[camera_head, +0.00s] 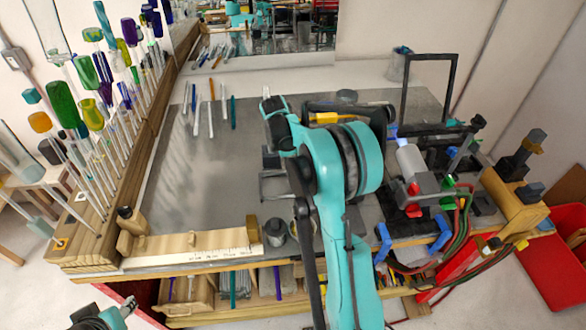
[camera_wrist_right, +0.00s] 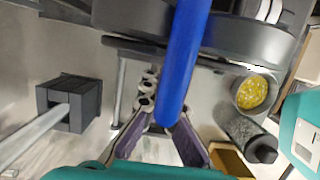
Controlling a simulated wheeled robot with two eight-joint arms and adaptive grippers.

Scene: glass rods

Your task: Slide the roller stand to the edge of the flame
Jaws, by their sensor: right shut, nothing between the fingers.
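A grey metal frame (camera_head: 273,187), which looks like the roller stand, stands mid-bench at the left side of my right arm and is partly hidden by it. My right gripper (camera_wrist_right: 160,125) shows in the right wrist view with its fingers shut and empty. Pale pieces with dark holes (camera_wrist_right: 147,92), perhaps rollers, lie just past its tips. A blue bar-like shape (camera_wrist_right: 185,60) crosses in front there; I cannot tell what it is. My left gripper (camera_head: 128,306) is at the lower left, off the bench, cut by the frame.
Coloured glass rods stand in a wooden rack (camera_head: 75,245) at the left. Loose rods lie at the back left. A wooden ruler (camera_head: 195,245) and a grey jar (camera_head: 275,232) are at the front edge. Hoses and a red bin (camera_head: 555,285) are at the right. The left middle bench is clear.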

